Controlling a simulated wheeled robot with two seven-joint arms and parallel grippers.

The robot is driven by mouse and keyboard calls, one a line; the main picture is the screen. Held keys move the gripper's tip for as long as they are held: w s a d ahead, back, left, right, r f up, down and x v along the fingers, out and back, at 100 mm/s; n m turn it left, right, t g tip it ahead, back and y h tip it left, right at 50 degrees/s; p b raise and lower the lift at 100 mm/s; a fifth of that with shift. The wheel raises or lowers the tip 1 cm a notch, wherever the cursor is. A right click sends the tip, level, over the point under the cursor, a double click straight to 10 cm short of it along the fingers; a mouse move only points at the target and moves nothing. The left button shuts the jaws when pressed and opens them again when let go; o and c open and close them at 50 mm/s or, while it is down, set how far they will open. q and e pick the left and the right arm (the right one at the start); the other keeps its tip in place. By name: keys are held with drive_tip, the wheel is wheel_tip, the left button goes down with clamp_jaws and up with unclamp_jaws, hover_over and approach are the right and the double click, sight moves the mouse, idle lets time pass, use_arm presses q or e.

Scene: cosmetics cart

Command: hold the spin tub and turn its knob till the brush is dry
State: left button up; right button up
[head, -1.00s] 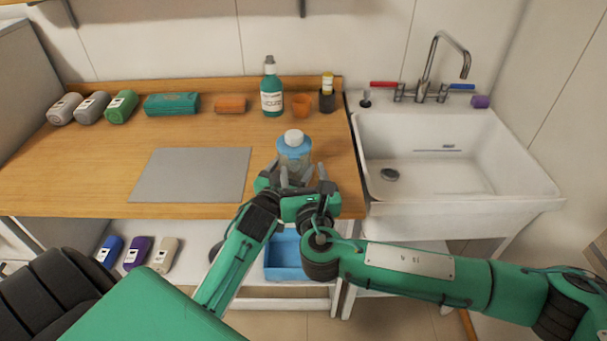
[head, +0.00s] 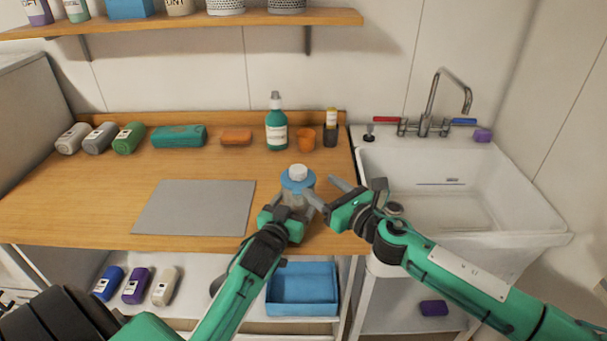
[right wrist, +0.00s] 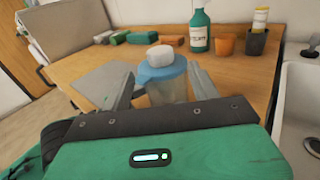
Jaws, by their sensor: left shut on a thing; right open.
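The spin tub is a clear tub with a blue lid (head: 298,181) and a white knob (head: 298,172) on top. It stands upright near the wooden counter's front edge. My left gripper (head: 290,208) is shut on the tub's clear body, low at its front. My right gripper (head: 324,190) is open and empty at the tub's right, its fingers pointing toward it. In the right wrist view the knob (right wrist: 160,56) and lid (right wrist: 163,72) appear between the two spread fingers (right wrist: 162,84). I cannot make out a brush inside the tub.
A grey mat (head: 195,208) lies left of the tub. Behind stand a green bottle (head: 276,130), an orange cup (head: 305,139) and a dark cup (head: 330,133). The sink (head: 440,205) is to the right. A blue bin (head: 302,290) sits below; a shelf (head: 200,20) hangs above.

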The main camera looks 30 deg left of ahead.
sight(305, 176)
drive_tip(key=w+d+n+g+y, duration=0.1)
drive_tip(key=w+d+n+g, duration=0.1)
drive_tip(key=d+n+g, duration=0.15)
drive_tip(key=shift+m+g, duration=0.25)
drive_tip(key=shift+g, duration=0.1)
drive_tip(key=a, duration=0.7)
drive_tip(key=w+a, duration=0.1)
drive_tip(key=a, duration=0.3)
drive_tip(key=shift+f, duration=0.35)
drive_tip(key=c, duration=1)
drive_tip(key=shift+s+m+t, duration=0.1)
drive_tip(key=shift+m+t, duration=0.2)
drive_tip(key=shift+t, duration=0.2)
